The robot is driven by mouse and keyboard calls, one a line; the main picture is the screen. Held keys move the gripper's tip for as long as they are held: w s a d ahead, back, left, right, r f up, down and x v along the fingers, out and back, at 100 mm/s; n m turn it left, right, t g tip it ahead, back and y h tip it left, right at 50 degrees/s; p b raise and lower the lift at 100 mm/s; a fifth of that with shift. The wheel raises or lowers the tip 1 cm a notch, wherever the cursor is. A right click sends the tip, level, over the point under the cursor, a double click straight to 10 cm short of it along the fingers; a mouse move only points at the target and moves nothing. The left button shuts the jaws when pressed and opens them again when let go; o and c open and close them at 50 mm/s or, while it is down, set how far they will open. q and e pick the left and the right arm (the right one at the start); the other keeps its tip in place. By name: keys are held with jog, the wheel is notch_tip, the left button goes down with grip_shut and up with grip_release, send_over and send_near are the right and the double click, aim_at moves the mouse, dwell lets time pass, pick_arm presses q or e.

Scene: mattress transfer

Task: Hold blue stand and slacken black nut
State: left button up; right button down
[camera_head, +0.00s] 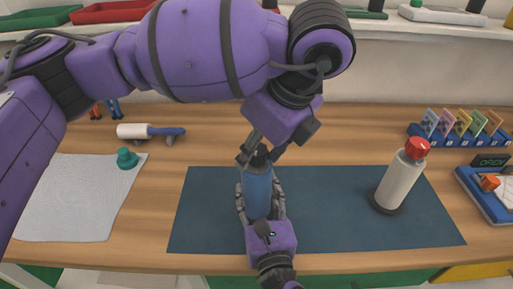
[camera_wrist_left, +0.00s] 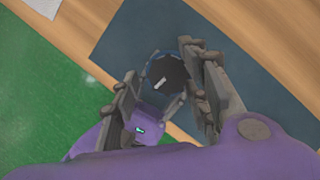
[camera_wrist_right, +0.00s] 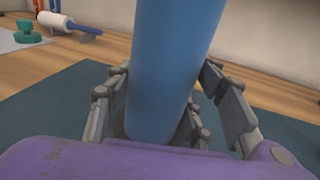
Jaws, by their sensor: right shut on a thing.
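The blue stand (camera_head: 258,192) is an upright cylinder on the dark blue mat (camera_head: 330,236). It fills the middle of the right wrist view (camera_wrist_right: 165,70). The black nut (camera_wrist_left: 168,73) is on its top; in the head view it is partly hidden by my left fingers. My right gripper (camera_head: 262,200) is shut on the blue stand from the front, one finger on each side. My left gripper (camera_head: 258,157) points down from above at the nut. In the left wrist view its fingers are spread on either side of the nut, the right one close to its rim.
A white cylinder (camera_head: 397,186) with a red top (camera_head: 417,147) stands on the mat's right. A green knob (camera_head: 127,158) is on a grey cloth (camera_head: 75,205) at left. A roller (camera_head: 134,131) lies behind. A card rack (camera_head: 458,135) and tray (camera_head: 485,196) are at right.

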pick_arm(q)
jog(key=shift+r, duration=0.15)
pick_arm(e)
jog(key=shift+r, duration=0.2)
jog(key=shift+a, duration=0.1)
pick_arm(q)
jog(key=v, duration=1.1)
jog(key=shift+r, duration=0.4)
pick_arm(e)
jog(key=c, duration=0.7)
grip_release()
jog(key=shift+c, duration=0.2)
pick_arm(q)
jog(key=shift+s, duration=0.1)
pick_arm(e)
jog(key=shift+s+f, duration=0.1)
